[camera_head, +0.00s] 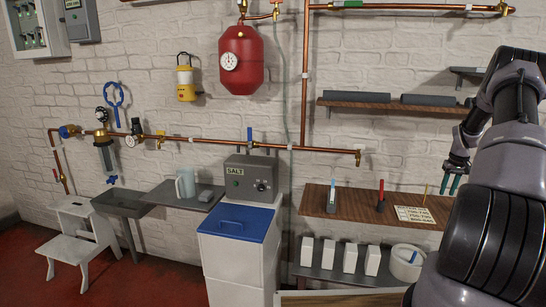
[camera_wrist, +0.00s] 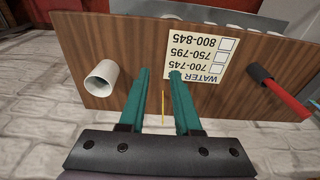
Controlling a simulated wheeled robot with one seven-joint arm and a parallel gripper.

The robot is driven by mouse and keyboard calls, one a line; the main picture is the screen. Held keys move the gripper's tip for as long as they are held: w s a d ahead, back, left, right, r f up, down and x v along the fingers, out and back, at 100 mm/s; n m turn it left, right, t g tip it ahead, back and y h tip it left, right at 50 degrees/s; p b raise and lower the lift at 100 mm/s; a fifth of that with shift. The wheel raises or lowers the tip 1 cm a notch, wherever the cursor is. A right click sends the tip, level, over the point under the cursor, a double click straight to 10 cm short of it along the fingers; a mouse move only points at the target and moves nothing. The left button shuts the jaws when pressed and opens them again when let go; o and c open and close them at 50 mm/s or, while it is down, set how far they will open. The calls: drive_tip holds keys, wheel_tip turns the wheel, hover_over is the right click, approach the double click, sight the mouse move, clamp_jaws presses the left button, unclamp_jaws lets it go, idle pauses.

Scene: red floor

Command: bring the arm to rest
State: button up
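My arm reaches down the right side of the head view. My gripper (camera_head: 450,188) is near the right part of the brown wooden shelf (camera_head: 348,206). Its two green fingers are apart, and in the wrist view the gripper (camera_wrist: 160,76) shows a gap with nothing clamped in it. A thin yellow stick (camera_wrist: 163,108) shows in that gap, beyond the fingers. In the head view the yellow stick (camera_head: 426,191) stands left of the fingers, apart from them.
A water card (camera_head: 415,216), a red-topped pen (camera_head: 381,194) and a blue-topped pen (camera_head: 332,199) are on the wooden shelf. A white tube (camera_wrist: 101,79) shows in the wrist view. White boxes (camera_head: 328,253) and a tape-like roll (camera_head: 407,262) sit below. A salt unit (camera_head: 240,195) stands left.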

drive_tip(key=s+a+r+t, duration=0.1)
drive_tip(key=a+r, duration=0.9)
drive_tip(key=r, duration=0.3)
drive_tip(key=s+a+r+t, duration=0.1)
drive_tip(key=s+a+r, duration=0.1)
drive_tip(key=a+r, duration=0.9)
drive_tip(key=s+a+r+t, duration=0.1)
drive_tip(key=s+a+r, duration=0.95)
drive_tip(key=r, duration=0.25)
drive_tip(key=s+a+r+t+y, duration=0.1)
drive_tip(key=s+a, duration=0.5)
drive_tip(key=s, duration=0.5)
drive_tip(key=s+a+m+t+y, duration=0.1)
drive_tip(key=s+a, duration=0.6)
drive_tip(key=s, duration=0.4)
drive_tip(key=shift+s+r+m+t, duration=0.15)
drive_tip(key=shift+r+m+t, duration=0.15)
drive_tip(key=shift+r, duration=0.1)
